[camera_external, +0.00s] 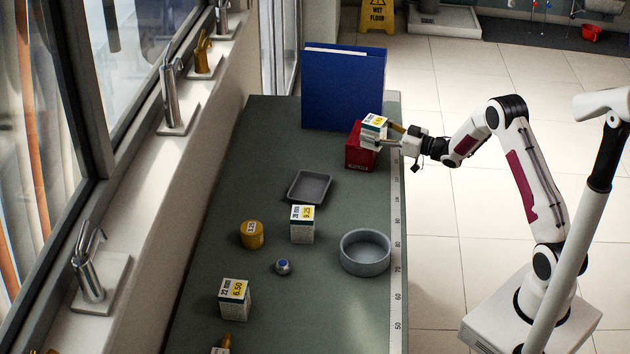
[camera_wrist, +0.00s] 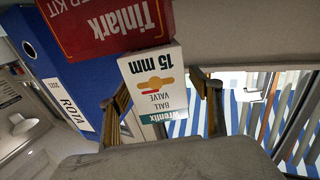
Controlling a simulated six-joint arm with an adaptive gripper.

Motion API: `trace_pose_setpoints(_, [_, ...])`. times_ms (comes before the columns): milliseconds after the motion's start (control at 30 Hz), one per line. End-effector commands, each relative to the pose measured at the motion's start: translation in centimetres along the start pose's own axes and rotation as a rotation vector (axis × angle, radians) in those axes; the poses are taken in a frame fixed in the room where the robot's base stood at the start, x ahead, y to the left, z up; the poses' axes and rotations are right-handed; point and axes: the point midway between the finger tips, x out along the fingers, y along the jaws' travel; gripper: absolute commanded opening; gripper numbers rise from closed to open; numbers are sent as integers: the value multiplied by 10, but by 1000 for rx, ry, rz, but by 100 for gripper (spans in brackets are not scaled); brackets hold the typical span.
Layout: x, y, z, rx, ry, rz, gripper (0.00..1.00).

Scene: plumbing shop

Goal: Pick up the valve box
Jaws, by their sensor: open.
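A white valve box (camera_external: 373,133) with a yellow price label sits on top of a red box at the far right of the bench. In the wrist view the valve box (camera_wrist: 160,85) reads "15 mm ball valve" and appears upside down. My gripper (camera_external: 384,137) is open, with its brass-coloured fingers on either side of the valve box. In the wrist view my gripper (camera_wrist: 164,84) shows a gap between the right finger and the box. The left finger is close to the box; contact there is unclear.
The red box (camera_external: 358,154) stands before a blue binder (camera_external: 343,90). Nearer are a grey tray (camera_external: 310,187), two similar white boxes (camera_external: 302,230) (camera_external: 235,303), a yellow tin (camera_external: 251,236), a small round knob (camera_external: 283,267) and a grey bowl (camera_external: 365,262). A window sill runs along the left.

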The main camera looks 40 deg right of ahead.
Motion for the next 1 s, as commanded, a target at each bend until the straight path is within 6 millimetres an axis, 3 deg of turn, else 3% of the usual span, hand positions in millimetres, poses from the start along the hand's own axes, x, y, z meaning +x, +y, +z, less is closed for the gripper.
trace_pose_setpoints(400, [0, 0, 0, 0, 0, 0, 64])
trace_pose_setpoints(433, [0, 0, 0, 0, 0, 0, 61])
trace_pose_setpoints(600, [0, 0, 0, 0, 0, 0, 17])
trace_pose_setpoints(700, [0, 0, -1, -1, 2, 0, 12])
trace_pose_setpoints(1000, [0, 0, -3, -1, 2, 0, 12])
